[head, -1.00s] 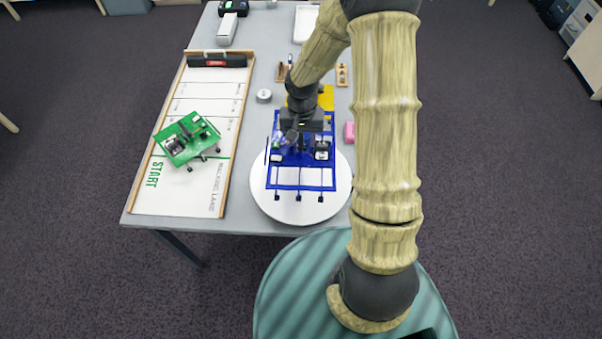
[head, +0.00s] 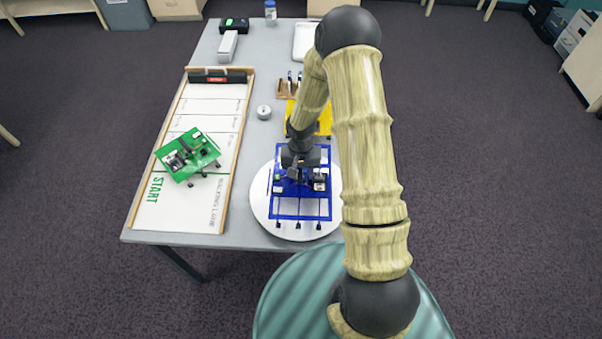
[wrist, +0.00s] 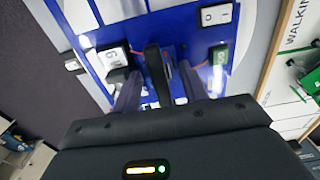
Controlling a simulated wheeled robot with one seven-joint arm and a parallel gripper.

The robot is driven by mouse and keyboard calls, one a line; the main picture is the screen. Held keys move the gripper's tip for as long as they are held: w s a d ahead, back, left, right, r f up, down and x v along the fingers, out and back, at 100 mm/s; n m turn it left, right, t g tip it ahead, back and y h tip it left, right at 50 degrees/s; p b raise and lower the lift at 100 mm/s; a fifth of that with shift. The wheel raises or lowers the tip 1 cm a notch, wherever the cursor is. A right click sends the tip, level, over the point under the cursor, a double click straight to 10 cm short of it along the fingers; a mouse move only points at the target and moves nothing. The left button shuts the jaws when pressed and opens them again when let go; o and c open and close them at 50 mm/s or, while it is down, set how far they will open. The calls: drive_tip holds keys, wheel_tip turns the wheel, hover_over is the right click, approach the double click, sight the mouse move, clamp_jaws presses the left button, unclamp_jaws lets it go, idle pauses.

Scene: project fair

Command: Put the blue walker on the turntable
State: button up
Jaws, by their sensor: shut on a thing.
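The blue walker (head: 287,208), a flat blue frame with thin legs and small boxes on top, is over the white round turntable (head: 262,222) near the table's front edge. Its near feet show against the disc; I cannot tell whether they touch it. My gripper (head: 298,178) is above the walker's middle and shut on its upright central part. In the wrist view, the fingers (wrist: 163,92) close around a dark post, with the walker's blue deck (wrist: 185,30) around them. The arm hides part of the turntable's right side.
A green walker (head: 190,153) stands on the white walking lane (head: 190,210) to the left. A yellow piece (head: 325,118) and wooden holder (head: 284,90) lie behind the turntable. A small round silvery item (head: 263,112) is nearby. Farther back are a white tray (head: 304,42) and boxes.

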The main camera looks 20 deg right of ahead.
drive_tip(key=shift+f, duration=0.75)
drive_tip(key=shift+f, duration=0.2)
drive_tip(key=o, duration=1.1)
drive_tip(key=shift+r, duration=0.1)
wheel_tip(320, 180, up, 12)
drive_tip(key=shift+r+b, duration=0.1)
drive_tip(key=shift+b, duration=0.45)
